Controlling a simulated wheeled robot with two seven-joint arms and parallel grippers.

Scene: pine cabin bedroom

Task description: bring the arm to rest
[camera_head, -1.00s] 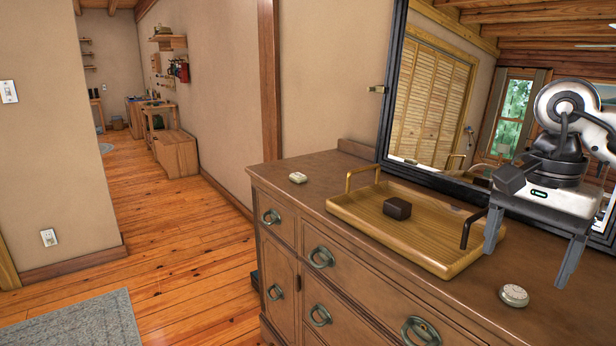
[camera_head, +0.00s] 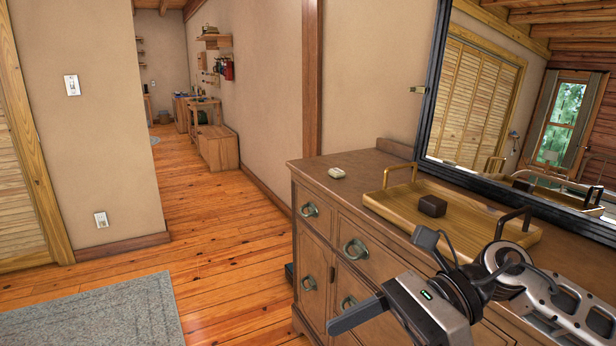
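My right gripper (camera_head: 372,281) is in the lower right of the head view, in front of the dresser (camera_head: 330,225). Its two dark fingers are spread apart, with nothing between them, so it is open and empty. My arm reaches in from the right edge and covers part of the dresser's front and top. My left gripper is not in view.
A wooden tray (camera_head: 385,204) with upright handles stands on the dresser, holding a small dark block (camera_head: 432,206). A small pale object (camera_head: 336,172) lies near the dresser's left end. A black-framed mirror (camera_head: 432,88) stands behind. The floor (camera_head: 225,240) to the left is clear.

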